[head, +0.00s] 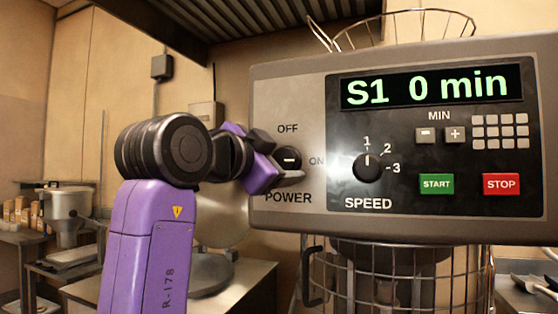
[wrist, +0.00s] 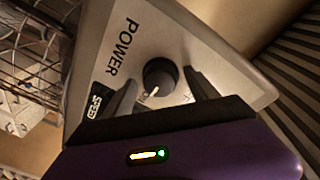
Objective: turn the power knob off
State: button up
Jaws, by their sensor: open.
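The power knob (head: 289,158) is a dark round knob on the left of the mixer's control panel, with OFF above it, ON to its right and POWER below. Its white mark lies level, toward ON. It also shows in the wrist view (wrist: 160,72), where its white mark points down toward the ON lettering. My gripper (head: 278,160) is open at the panel, one finger above left of the knob and one below. In the wrist view the fingers (wrist: 160,80) stand on either side of the knob with a visible gap; contact cannot be told.
The speed knob (head: 367,167) points at 1, right of the power knob. The display (head: 430,89) reads "S1 0 min". Green START (head: 436,184) and red STOP (head: 501,184) buttons sit further right. A wire guard (head: 400,275) is below the panel.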

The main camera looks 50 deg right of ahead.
jog(key=shift+c, duration=0.5)
jog(key=c, duration=1.2)
jog(key=shift+c, duration=0.2)
jog(key=n+p, duration=0.2)
jog(key=n, duration=0.2)
jog(key=shift+f+n+h, duration=0.1)
jog(key=shift+n+h, duration=0.2)
jog(key=n+p, duration=0.2)
jog(key=n, duration=0.3)
jog(key=shift+s+t, duration=0.1)
jog(key=shift+t, duration=0.3)
jog(key=n+p, duration=0.3)
jog(key=n, duration=0.2)
jog(key=shift+s+d+t+p, duration=0.1)
jog(key=shift+t+p, duration=0.2)
jog(key=shift+t, duration=0.1)
jog(key=n+t+p, duration=0.1)
jog(key=n+p, duration=0.3)
jog(key=n, duration=0.1)
